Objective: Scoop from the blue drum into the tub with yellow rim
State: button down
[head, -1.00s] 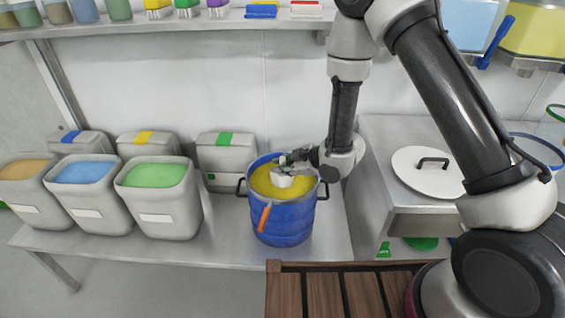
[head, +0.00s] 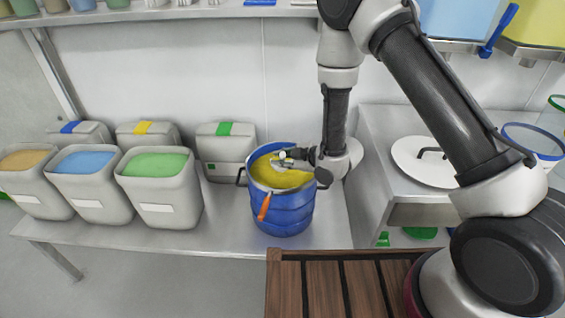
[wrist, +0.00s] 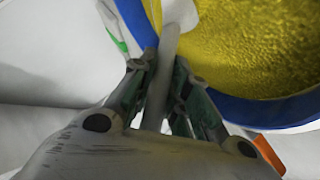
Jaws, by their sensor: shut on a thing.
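The blue drum (head: 285,214) stands open on the steel bench and holds yellow powder (head: 268,178). My gripper (head: 302,156) is over the drum's right side, shut on the handle of a pale scoop (head: 281,163). The scoop's head is inside the rim at the powder; how deep it sits or how full it is I cannot tell. In the wrist view the grey scoop handle (wrist: 163,75) runs between the fingers, with the drum's blue rim (wrist: 265,112) and yellow powder beside it. I cannot make out a tub with a yellow rim.
Open grey bins of tan, blue and green powder (head: 155,165) stand left of the drum. Lidded bins, one with a yellow band (head: 147,128), stand behind. A white lid (head: 428,165) lies right. An orange-handled tool (head: 264,208) is on the drum's front. A slatted wooden top (head: 320,285) is nearest.

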aim_at(283, 153)
jog(key=shift+s+r, duration=0.1)
jog(key=shift+r, duration=0.65)
jog(key=shift+n+t+y, duration=0.3)
jog(key=shift+n+t, duration=0.1)
jog(key=shift+t, duration=0.2)
jog(key=shift+s+r, duration=0.25)
jog(key=shift+r, duration=0.8)
jog(key=shift+s+r, duration=0.3)
jog(key=shift+r, duration=0.7)
jog(key=shift+s+r, duration=0.25)
jog(key=shift+r, duration=0.8)
jog(key=shift+s+r+n+t, duration=0.3)
jog(key=shift+s+t, duration=0.1)
jog(key=shift+t, duration=0.1)
jog(key=shift+s+r+n+t+y, duration=0.4)
jog(key=shift+r+n+t, duration=0.1)
jog(key=shift+t, duration=0.1)
jog(key=shift+d, duration=0.1)
